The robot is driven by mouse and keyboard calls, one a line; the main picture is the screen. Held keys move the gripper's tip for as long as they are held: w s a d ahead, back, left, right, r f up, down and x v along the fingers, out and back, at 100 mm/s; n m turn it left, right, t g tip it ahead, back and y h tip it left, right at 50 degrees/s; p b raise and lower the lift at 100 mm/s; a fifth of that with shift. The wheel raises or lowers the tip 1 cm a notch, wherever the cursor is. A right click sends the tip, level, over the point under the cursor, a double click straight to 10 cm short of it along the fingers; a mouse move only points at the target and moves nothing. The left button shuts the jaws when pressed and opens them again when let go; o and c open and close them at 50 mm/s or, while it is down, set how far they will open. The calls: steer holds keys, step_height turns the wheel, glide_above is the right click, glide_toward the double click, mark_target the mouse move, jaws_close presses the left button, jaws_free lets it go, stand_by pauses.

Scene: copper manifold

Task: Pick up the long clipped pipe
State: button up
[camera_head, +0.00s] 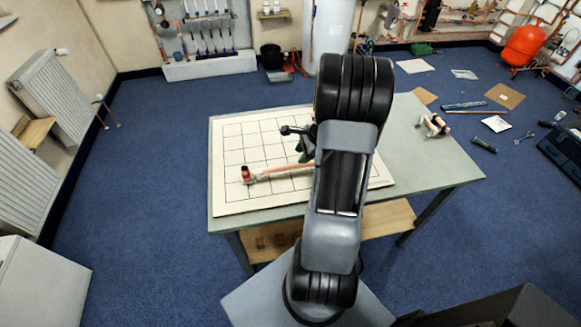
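A copper pipe (285,170) lies on the gridded white board (235,205) on the table. Its left end carries an upright fitting with a red-brown top (246,175). Its right part runs behind my arm, so its far end is hidden and I cannot tell its full length.
The green-grey table (440,165) has a wooden lower shelf (385,222). A small copper and white assembly (434,126) sits at the table's right side. The board's left half is largely clear. Tools and cardboard lie on the blue floor behind and right.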

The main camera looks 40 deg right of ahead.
mark_target(293, 165)
steer(key=shift+x, duration=4.75)
jaws_close()
